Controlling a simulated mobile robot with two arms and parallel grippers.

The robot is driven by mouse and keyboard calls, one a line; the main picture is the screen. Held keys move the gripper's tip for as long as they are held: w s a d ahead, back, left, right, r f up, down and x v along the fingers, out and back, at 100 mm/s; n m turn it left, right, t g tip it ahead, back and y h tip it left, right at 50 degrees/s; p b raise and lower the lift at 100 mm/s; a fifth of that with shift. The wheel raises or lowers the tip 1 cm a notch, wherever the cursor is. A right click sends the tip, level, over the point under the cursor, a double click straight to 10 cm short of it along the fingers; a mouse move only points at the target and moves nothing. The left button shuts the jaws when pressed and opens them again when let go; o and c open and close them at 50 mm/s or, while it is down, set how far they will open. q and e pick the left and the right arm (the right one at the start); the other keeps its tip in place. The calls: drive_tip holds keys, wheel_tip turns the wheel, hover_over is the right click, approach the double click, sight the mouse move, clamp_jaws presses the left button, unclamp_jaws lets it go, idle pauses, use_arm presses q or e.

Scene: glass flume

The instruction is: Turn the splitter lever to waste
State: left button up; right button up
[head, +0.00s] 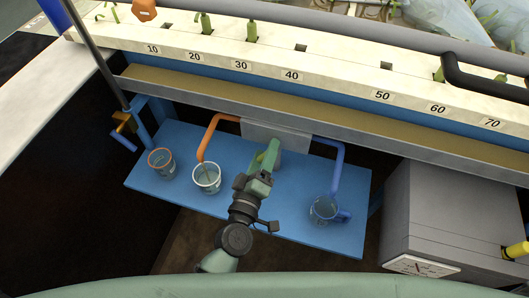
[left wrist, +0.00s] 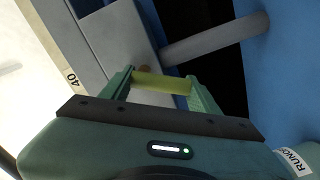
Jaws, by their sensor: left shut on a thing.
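The splitter is a grey box (head: 275,136) under the front rail of the flume. An orange pipe (head: 212,132) leaves its left side and a blue pipe (head: 338,168) its right side. My left gripper (head: 268,157) reaches up to the box's front. In the left wrist view its two green fingers are shut on the yellow lever (left wrist: 162,84), which lies across between them. The head view hides the lever behind the gripper. My right gripper is not in view.
A blue shelf (head: 285,222) carries an orange-rimmed beaker (head: 161,164), a white-rimmed beaker (head: 206,178) under the orange pipe's end, and a blue-handled jug (head: 324,209) under the blue pipe's end. A grey cabinet (head: 452,215) stands at the right.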

use_arm(q)
drive_tip(key=n, duration=0.4)
drive_tip(key=shift+s+d+f, duration=0.1)
drive_tip(key=shift+d+f, duration=0.15)
drive_tip(key=shift+d, duration=0.1)
drive_tip(key=shift+d+n, duration=0.15)
drive_tip(key=shift+n, duration=0.85)
drive_tip(key=o, duration=1.4)
